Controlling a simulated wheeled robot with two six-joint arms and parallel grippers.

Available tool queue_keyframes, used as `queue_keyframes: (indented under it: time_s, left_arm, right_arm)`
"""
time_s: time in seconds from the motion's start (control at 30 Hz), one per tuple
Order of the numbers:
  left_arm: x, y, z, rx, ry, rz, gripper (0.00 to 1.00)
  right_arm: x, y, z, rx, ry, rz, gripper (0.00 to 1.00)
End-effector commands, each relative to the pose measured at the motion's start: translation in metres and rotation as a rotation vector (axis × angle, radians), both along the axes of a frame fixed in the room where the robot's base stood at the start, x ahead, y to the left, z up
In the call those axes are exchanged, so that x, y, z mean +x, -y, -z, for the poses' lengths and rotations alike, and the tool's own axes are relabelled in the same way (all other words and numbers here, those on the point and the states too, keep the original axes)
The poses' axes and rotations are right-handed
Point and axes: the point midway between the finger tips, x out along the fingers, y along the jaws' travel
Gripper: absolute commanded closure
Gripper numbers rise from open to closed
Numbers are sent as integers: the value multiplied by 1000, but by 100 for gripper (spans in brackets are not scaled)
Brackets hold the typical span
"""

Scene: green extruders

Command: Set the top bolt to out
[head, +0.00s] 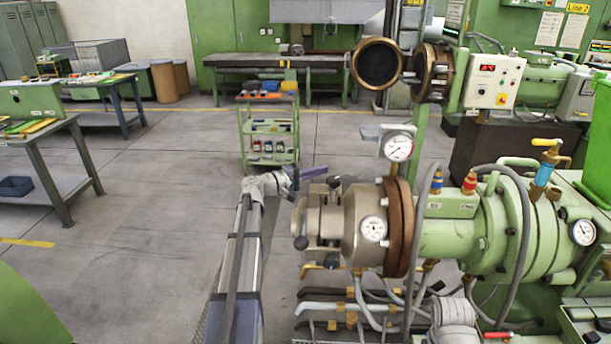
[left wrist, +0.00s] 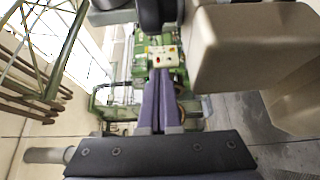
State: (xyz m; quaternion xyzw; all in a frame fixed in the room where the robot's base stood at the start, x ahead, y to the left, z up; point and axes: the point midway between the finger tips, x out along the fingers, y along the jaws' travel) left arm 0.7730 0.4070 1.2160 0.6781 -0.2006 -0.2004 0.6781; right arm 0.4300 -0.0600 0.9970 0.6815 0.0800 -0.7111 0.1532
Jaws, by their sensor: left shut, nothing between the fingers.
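The extruder's metal head (head: 335,225) is at the centre right of the head view, with several dark-ended bolts around its front. The top bolt (head: 333,184) has a dark knob at the head's upper edge. My left gripper (head: 322,169) is just left of and above that bolt in the picture. Its purple fingers are shut and empty. I cannot tell whether they touch the bolt. In the left wrist view the shut fingers (left wrist: 161,74) point up the picture, beside a large beige metal block (left wrist: 252,48). My right gripper is not in view.
A pressure gauge (head: 398,147) stands above the brown flange ring (head: 399,228). Hoses and pipes (head: 345,308) run below the head. A green tool trolley (head: 269,130) stands behind on the floor. Open floor (head: 135,240) lies to the left.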

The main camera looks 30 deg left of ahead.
Motion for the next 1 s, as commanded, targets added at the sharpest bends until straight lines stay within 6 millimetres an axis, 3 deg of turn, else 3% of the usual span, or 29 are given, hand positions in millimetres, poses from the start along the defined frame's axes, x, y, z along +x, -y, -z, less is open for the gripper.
queue_keyframes:
  time_s: [0.03, 0.1, 0.3, 1.0]
  left_arm:
    - [7, 5, 0, 0, 0, 1, 100]
    - [-10, 13, 0, 0, 0, -2, 100]
    - [-25, 24, 0, 0, 0, -1, 100]
    - [-32, 29, 1, 17, 37, 0, 100]
  right_arm:
    - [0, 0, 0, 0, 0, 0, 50]
    - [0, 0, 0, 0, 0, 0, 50]
    - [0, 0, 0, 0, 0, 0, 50]
    - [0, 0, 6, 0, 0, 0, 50]
